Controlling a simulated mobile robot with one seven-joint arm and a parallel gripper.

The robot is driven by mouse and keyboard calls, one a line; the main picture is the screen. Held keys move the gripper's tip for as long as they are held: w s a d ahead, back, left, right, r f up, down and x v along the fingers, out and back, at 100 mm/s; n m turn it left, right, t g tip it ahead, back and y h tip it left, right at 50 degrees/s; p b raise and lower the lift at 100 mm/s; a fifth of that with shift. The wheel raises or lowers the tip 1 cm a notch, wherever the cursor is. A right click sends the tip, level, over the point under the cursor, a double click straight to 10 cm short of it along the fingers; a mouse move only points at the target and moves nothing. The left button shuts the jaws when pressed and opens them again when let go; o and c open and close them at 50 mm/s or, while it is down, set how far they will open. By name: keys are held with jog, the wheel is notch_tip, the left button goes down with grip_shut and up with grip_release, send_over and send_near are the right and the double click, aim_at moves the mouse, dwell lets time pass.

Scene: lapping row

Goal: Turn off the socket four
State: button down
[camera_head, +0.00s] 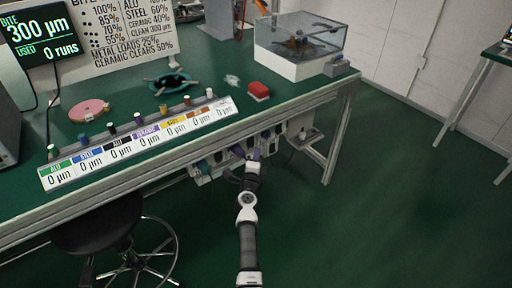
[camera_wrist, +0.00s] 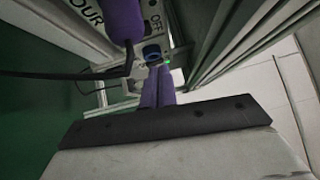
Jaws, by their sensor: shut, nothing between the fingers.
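A strip of sockets (camera_head: 205,172) runs under the front edge of the bench. In the wrist view the panel (camera_wrist: 151,22) carries lettering ending in "OUR" and the word "OFF". A purple plug (camera_wrist: 122,20) sits in it, with a dark cable. A round blue switch (camera_wrist: 152,53) is below "OFF", and a small green light (camera_wrist: 167,63) glows beside it. My gripper (camera_wrist: 158,72) is shut and empty, its purple fingers together just below the switch. Whether they touch it I cannot tell. In the head view my gripper (camera_head: 254,156) reaches under the bench edge.
The bench (camera_head: 310,88) holds a row of labelled signs (camera_head: 140,145), a red block (camera_head: 258,90), a pink disc (camera_head: 90,110) and a clear-lidded box (camera_head: 300,45). A black stool (camera_head: 98,225) stands left of my arm. The floor at right is clear.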

jog(key=s+a+p, duration=0.1)
jog(key=s, duration=0.6)
jog(key=shift+r, duration=0.2)
jog(key=shift+a, duration=0.1)
